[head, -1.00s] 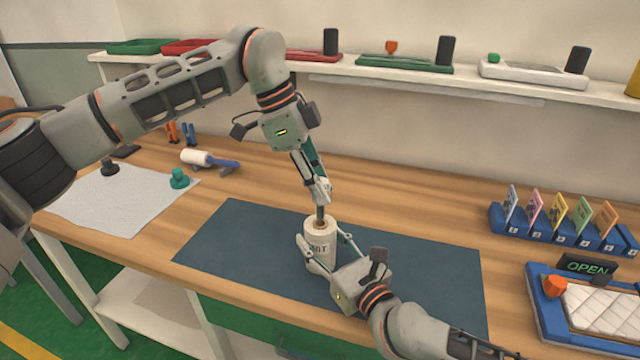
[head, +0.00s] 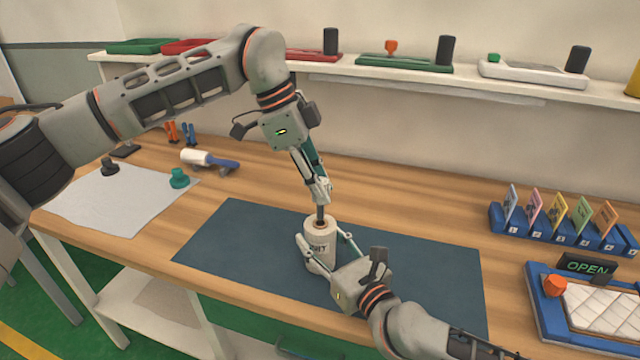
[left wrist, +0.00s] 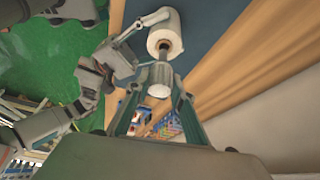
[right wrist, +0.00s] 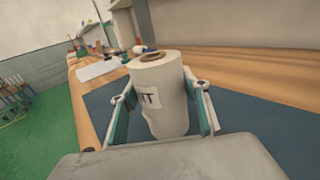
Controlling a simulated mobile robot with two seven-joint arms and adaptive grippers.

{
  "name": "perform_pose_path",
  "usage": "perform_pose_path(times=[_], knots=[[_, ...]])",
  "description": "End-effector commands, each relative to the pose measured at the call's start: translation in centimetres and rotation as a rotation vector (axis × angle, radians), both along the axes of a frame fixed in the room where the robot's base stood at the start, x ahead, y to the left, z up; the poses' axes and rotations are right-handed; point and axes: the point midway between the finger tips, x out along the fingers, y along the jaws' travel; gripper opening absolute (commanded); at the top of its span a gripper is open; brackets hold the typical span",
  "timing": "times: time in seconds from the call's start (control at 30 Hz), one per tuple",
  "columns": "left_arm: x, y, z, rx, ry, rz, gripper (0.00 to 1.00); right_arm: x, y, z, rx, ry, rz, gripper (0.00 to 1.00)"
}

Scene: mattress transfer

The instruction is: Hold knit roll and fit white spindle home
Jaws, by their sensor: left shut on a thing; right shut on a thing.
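The white knit roll (head: 319,258) stands upright on the dark blue mat (head: 235,240), its brown core opening facing up. My right gripper (head: 322,245) is shut around its sides; the right wrist view shows the fingers on both sides of the roll (right wrist: 160,95). My left gripper (head: 320,192) points down above the roll and is shut on the spindle. The spindle (head: 320,213) shows as a short dark shaft at the roll's top. In the left wrist view the spindle (left wrist: 160,78) has a ribbed white end between the fingers. I cannot tell how deep its tip sits in the core.
A row of numbered cards in a blue holder (head: 555,235), an OPEN sign (head: 587,266) and a quilted piece in a blue tray (head: 540,306) are at right. A lint roller (head: 208,159) and a white sheet (head: 120,205) lie at left. A shelf (head: 330,67) runs behind.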

Motion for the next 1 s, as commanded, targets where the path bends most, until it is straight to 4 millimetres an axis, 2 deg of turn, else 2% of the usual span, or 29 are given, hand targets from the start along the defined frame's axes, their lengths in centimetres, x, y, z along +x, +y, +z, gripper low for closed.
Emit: perform_pose_path(times=[1.0], knots=[[0.0,0.0,-2.1,0.0,-0.001,0.0,0.0,0.0,0.0,0.0,0.0,0.0,0.0,0.27]])
